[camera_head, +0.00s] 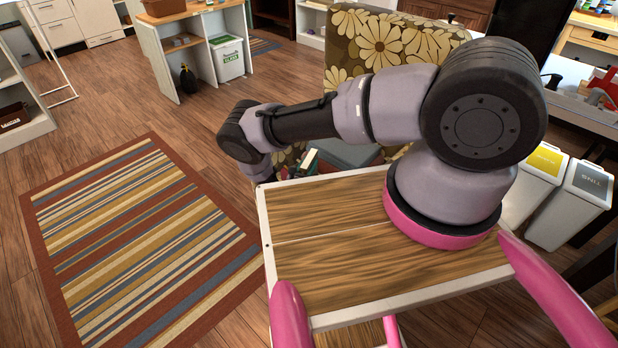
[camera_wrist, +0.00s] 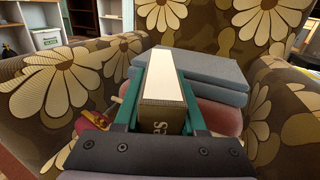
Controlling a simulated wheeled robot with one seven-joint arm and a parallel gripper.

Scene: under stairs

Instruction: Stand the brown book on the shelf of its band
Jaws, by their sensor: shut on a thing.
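The brown book (camera_wrist: 160,120) is between the two teal fingers of my gripper (camera_wrist: 160,86) in the wrist view. Its brown face with pale letters is toward the wrist camera, and its cream page edges face up. The fingers are shut on its two sides. In the head view my gripper (camera_head: 302,166) is partly hidden behind my wrist, and a small cream part of the book shows there. The gripper is over the seat of a flowered armchair (camera_head: 388,45). I cannot tell which shelf carries the book's band.
Grey-blue flat items (camera_wrist: 210,68) lie on the armchair beyond the book. A small red and yellow thing (camera_wrist: 92,120) lies left of the gripper. A white shelf unit (camera_head: 32,127) stands at far left, and a white open-shelved counter (camera_head: 155,62) stands behind. A striped rug (camera_head: 140,240) covers open floor.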

